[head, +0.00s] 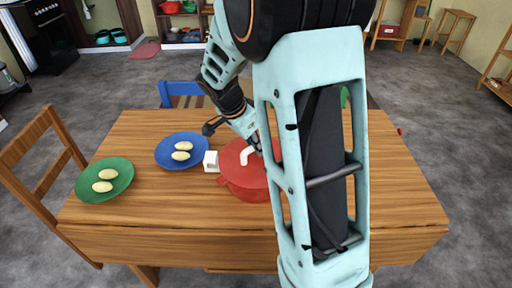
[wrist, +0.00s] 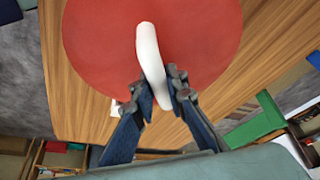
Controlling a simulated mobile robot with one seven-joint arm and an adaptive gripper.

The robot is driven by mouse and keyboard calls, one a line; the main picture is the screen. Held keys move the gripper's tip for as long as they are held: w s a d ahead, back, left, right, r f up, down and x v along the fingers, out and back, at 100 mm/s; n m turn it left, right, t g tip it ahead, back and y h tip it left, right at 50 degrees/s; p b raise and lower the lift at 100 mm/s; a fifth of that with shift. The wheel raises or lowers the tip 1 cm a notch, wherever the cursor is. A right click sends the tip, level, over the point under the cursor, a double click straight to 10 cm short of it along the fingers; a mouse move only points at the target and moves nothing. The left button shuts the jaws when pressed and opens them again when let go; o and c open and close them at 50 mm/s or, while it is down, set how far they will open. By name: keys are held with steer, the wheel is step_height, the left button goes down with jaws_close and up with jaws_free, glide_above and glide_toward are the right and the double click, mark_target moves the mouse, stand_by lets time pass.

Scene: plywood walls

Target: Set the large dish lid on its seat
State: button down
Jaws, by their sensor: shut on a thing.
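The large red lid (wrist: 205,45) fills the top of the wrist view, with its curved white handle (wrist: 150,55) standing up from it. My gripper (wrist: 163,92) is shut on one end of this handle, a finger on each side. In the head view the red lid (head: 232,160) is at the red dish (head: 247,193) on the table. The lid looks on or just above the dish; I cannot tell if it is fully seated. My arm hides the right side of both.
A blue plate (head: 168,160) and a green plate (head: 92,191), each with two pale oval items, stand left on the wooden table (head: 150,225). A small white block (head: 211,161) is beside the dish. Chairs stand at the left (head: 45,165) and back (head: 182,90).

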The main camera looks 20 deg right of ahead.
steer(key=c, duration=1.8)
jaws_free()
steer(key=shift+c, duration=0.2)
steer(key=v, duration=1.2)
steer(key=shift+b, duration=0.4)
